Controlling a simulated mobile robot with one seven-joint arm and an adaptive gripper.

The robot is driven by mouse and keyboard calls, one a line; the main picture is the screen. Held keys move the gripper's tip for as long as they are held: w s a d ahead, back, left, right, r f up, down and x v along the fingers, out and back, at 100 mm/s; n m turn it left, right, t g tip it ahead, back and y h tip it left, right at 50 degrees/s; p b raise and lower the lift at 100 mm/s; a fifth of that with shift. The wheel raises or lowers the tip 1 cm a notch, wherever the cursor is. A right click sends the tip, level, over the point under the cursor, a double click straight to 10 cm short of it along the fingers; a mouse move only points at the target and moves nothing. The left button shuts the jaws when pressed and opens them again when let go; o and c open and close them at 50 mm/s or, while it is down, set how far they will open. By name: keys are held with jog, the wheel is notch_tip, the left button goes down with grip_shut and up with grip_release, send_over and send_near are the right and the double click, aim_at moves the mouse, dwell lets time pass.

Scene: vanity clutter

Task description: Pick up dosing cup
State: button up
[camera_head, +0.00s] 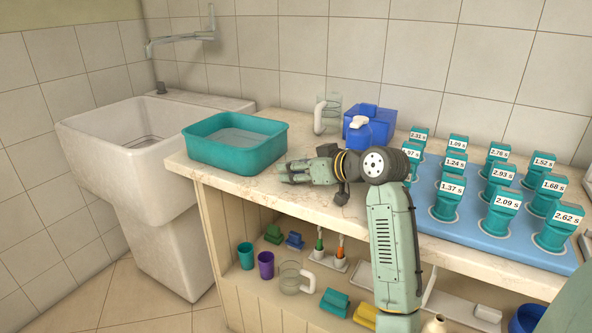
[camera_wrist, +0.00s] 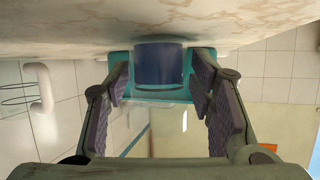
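A dark blue cup (camera_wrist: 160,66), which I take to be the dosing cup, stands on the marble counter in the wrist view, where the picture is upside down. My gripper (camera_wrist: 162,82) is open, with one finger on each side of the cup. Gaps show between the fingers and the cup, and I cannot tell how deep between them it sits. In the head view my gripper (camera_head: 283,173) is low over the counter, just right of the teal tub, and I cannot make out the cup there.
The teal tub (camera_head: 262,153) is close beyond the fingertips. A glass mug (camera_head: 333,110) and a blue box (camera_head: 362,134) stand behind my arm. A blue mat (camera_head: 490,240) with several labelled teal pieces lies right. Small cups and blocks fill the shelf below.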

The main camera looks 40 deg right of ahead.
jog(key=c, duration=0.9)
jog(key=shift+r, duration=0.15)
